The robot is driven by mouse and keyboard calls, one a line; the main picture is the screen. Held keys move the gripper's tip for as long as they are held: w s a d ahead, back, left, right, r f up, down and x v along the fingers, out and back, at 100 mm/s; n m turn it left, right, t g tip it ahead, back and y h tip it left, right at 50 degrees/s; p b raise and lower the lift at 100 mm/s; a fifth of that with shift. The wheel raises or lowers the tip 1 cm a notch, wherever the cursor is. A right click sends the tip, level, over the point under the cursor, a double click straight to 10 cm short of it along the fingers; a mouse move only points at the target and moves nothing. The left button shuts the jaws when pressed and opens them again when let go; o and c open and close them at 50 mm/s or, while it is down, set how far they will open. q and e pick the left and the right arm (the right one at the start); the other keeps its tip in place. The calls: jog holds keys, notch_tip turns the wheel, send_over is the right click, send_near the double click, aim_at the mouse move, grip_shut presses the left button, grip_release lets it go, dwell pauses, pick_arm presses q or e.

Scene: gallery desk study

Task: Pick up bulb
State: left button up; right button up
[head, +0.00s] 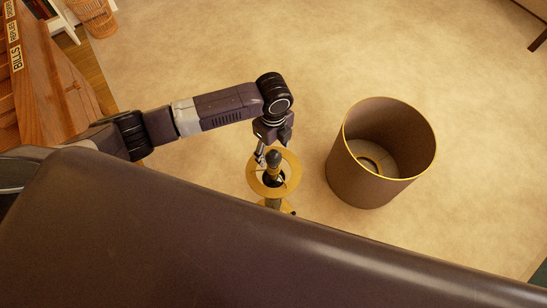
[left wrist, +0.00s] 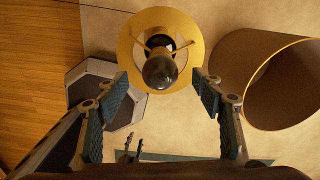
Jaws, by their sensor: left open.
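The bulb (head: 274,159) is dark and rounded, and stands at the top of a lamp stand with a gold ring (head: 254,184) around it. In the left wrist view the bulb (left wrist: 160,72) shows end-on in front of the gold ring (left wrist: 128,42). My left gripper (head: 271,152) is above the lamp, pointing down. Its fingers are open, one on each side of the bulb in the left wrist view (left wrist: 160,80). No contact shows, and how deep the bulb sits between them is hard to tell.
A brown lampshade (head: 345,165) with a gold rim stands on the pale carpet (head: 350,50), right of the lamp. Wooden furniture with a "BILLS" label (head: 16,57) is at the left. Open carpet lies behind the lamp.

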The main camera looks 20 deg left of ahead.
pick_arm(q)
notch_tip(320, 180, down, 6)
jog(key=shift+s+d+r, duration=0.1)
jog(key=shift+d+r, duration=0.05)
jog(key=shift+r, duration=0.1)
jog(key=shift+c, duration=0.3)
jog(key=c, duration=0.9)
